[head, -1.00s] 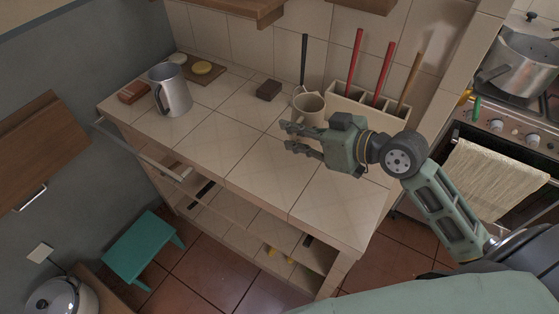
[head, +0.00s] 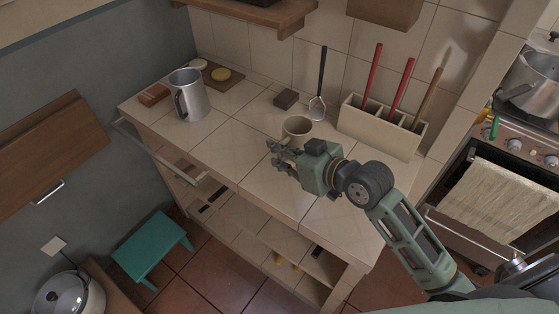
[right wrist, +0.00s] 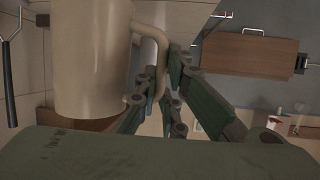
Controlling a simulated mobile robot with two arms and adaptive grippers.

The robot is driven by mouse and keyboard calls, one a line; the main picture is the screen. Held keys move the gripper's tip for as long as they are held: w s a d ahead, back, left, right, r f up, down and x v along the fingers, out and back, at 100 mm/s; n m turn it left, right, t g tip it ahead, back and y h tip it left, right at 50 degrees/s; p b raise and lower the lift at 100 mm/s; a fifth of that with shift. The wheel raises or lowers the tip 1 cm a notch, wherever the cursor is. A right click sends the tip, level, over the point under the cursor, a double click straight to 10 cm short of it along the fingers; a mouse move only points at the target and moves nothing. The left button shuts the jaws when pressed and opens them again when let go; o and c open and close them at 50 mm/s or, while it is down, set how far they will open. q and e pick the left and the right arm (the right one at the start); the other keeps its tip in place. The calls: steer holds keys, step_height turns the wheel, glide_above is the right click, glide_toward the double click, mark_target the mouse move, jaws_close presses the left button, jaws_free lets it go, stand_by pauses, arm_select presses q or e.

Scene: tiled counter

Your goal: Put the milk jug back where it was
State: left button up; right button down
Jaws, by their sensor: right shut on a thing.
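A cream-coloured jug (head: 297,128) with a side handle is at my right gripper (head: 275,155), in front of the utensil holder. In the right wrist view the jug (right wrist: 92,60) stands upright at the left, and my right gripper (right wrist: 165,90) is shut on its handle. I cannot tell whether its base touches the counter. A silver metal jug (head: 192,97) with a dark handle stands at the counter's far left end. My left gripper is not in view.
The tiled counter (head: 225,145) is clear in its middle. A cream utensil holder (head: 380,130) with red and brown handles stands at the back right. A stove (head: 520,145) is at the right.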

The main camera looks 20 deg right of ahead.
steer(key=shift+a+f, duration=0.15)
steer(key=shift+f, duration=1.95)
steer(key=c, duration=1.9)
jaws_free()
steer(key=shift+f, duration=0.1)
steer(key=shift+o, duration=0.2)
steer(key=b+v, duration=0.1)
steer(key=v, duration=1.1)
steer(key=shift+s, duration=0.1)
